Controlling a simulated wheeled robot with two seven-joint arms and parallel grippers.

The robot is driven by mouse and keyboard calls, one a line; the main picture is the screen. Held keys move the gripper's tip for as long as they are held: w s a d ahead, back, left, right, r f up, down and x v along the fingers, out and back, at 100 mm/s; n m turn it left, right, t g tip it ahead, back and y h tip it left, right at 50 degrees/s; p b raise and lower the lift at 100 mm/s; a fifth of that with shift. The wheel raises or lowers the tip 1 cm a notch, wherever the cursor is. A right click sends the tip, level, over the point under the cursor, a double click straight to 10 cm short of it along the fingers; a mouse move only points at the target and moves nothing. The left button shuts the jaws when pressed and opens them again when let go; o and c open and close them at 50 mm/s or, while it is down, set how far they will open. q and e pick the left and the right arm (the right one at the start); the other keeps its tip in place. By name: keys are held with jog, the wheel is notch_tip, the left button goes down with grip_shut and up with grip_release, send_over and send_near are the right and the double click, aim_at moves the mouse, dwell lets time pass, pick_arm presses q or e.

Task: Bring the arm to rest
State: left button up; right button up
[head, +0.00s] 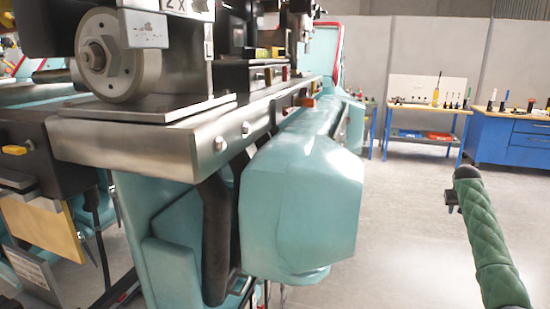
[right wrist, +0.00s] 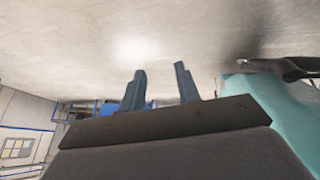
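My right arm, in a green quilted sleeve, rises from the lower right corner of the head view. It stands over open floor, to the right of the teal coaster train (head: 300,200) and apart from it. Only a small dark part of my right gripper (head: 450,197) shows beside the arm's far end, and its fingers cannot be made out there. In the right wrist view the two blue-grey fingers of the right gripper (right wrist: 161,88) stand apart with nothing between them. Bare grey floor lies beyond them. My left arm and gripper are not in view.
The train's metal ledge (head: 150,135) carries a wheel assembly (head: 105,55) at the upper left. A workbench with tools (head: 430,108) and a blue drawer cabinet (head: 515,140) stand at the back right. The floor (head: 405,220) between train and arm is clear.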

jog(key=s+a+f+n, duration=0.1)
jog(key=s+a+f, duration=0.5)
jog(key=a+f, duration=0.3)
jog(key=s+a+f+n+g, duration=0.1)
jog(key=s+a+f+n, duration=0.1)
jog(key=s+a+f, duration=0.7)
jog(key=s+a+f+n, duration=0.15)
jog(key=a+f, duration=0.45)
jog(key=f, duration=0.6)
jog(key=s+a+f+y, duration=0.1)
jog(key=s+a+f, duration=0.4)
jog(key=s+a, duration=0.3)
jog(key=s+a+f+y, duration=0.1)
jog(key=s+a+f, duration=0.5)
jog(key=s, duration=0.5)
jog(key=s+a+y, duration=0.1)
jog(key=s+a, duration=0.4)
jog(key=s, duration=0.5)
jog(key=s+a+g+y, duration=0.1)
jog(key=s+a, duration=0.5)
jog(key=s, duration=0.5)
jog(key=s+a+n+g, duration=0.1)
jog(key=s+a, duration=0.5)
jog(key=s, duration=0.4)
jog(key=shift+s+r+y, duration=0.4)
jog(key=shift+r, duration=0.05)
